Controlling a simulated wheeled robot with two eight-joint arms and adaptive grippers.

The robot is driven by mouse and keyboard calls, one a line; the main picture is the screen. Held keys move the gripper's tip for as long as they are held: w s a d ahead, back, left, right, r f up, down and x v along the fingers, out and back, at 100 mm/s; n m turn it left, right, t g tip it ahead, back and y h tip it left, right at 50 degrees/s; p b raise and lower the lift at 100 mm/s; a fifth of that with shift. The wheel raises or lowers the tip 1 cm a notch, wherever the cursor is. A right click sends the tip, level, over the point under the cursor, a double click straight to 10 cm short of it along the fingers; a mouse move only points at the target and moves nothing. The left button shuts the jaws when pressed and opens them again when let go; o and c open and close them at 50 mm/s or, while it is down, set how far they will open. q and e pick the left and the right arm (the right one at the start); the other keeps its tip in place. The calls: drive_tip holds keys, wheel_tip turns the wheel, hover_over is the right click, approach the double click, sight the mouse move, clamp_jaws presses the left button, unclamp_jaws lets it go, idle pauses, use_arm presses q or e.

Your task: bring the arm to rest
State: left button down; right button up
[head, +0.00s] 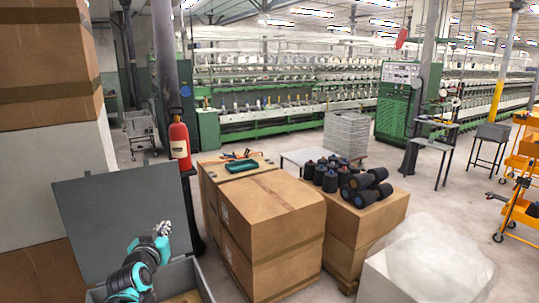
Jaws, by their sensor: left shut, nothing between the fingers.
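My left gripper (163,229) is at the lower left of the head view, at the end of my teal and black arm. It is shut and empty. It is raised in front of the grey lid (115,212) of an open grey box (196,277). The arm hides part of the box. My right gripper does not show in this view.
Stacked cardboard boxes (270,202) stand at the centre, with a green tray (241,166) behind. Dark yarn cones (364,197) lie on another carton (372,228). A red fire extinguisher (179,142) hangs by a column. A white wrapped block (425,265) stands lower right.

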use_arm(q)
drive_tip(key=s+d+f+g+h+b, duration=0.1)
drive_tip(key=s+d+f+g, duration=0.3)
drive_tip(key=s+f, duration=0.8)
drive_tip(key=s+d+f+m+g+h+b, duration=0.1)
drive_tip(key=s+d+f+g+b, duration=0.2)
drive_tip(key=s+d+f, duration=0.5)
drive_tip(key=s+f+g, duration=0.1)
drive_tip(key=s+f, duration=0.3)
drive_tip(key=s, duration=0.4)
drive_tip(key=shift+f+m+b, duration=0.2)
drive_tip(key=shift+m+b, duration=0.1)
drive_tip(key=shift+b, duration=0.1)
drive_tip(key=shift+s+d, duration=0.1)
idle(0.6)
